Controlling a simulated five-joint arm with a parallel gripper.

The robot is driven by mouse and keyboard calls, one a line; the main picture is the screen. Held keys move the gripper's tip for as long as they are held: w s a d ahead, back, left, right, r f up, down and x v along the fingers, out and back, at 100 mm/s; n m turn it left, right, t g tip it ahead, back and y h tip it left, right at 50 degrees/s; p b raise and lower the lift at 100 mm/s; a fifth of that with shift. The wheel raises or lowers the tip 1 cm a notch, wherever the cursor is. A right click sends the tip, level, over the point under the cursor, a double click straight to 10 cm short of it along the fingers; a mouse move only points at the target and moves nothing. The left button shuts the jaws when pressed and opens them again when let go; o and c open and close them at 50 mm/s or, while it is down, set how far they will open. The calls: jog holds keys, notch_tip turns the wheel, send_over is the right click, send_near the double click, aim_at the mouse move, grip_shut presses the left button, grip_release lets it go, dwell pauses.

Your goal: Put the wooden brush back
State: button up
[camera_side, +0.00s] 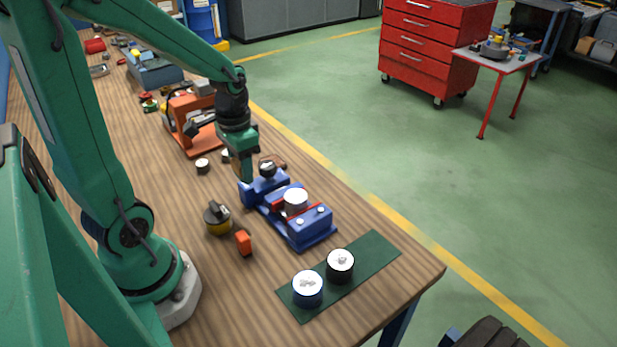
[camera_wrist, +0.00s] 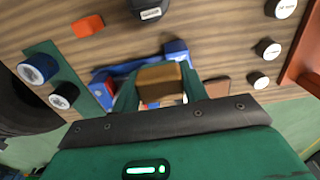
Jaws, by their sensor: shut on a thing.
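The wooden brush (camera_wrist: 160,77) shows in the wrist view as a brown block between my two green fingers. My gripper (camera_wrist: 158,92) is shut on it. In the side view my gripper (camera_side: 245,178) points down at the left end of the blue vise (camera_side: 312,226), and the brush is mostly hidden by the fingers there. I cannot tell whether the brush touches the vise or the table.
A white-topped cylinder (camera_side: 295,198) sits in the vise. Two white-topped jars, blue (camera_side: 307,290) and black (camera_side: 340,266), stand on a green mat (camera_side: 372,252). A dark-and-yellow round thing (camera_side: 217,222) and an orange block (camera_side: 243,242) lie left of the vise. An orange machine (camera_side: 200,140) stands behind.

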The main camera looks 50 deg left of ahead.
jog(key=shift+s+a+f, duration=0.1)
jog(key=shift+a, duration=0.05)
send_over(219, 190)
notch_tip(219, 190, down, 7)
jog(key=shift+r, duration=0.1)
dwell(0.4)
jog(key=shift+f, duration=0.2)
jog(key=shift+f, duration=1.85)
jog(key=shift+f, duration=0.15)
jog(key=o, duration=1)
jog(key=shift+c, duration=0.2)
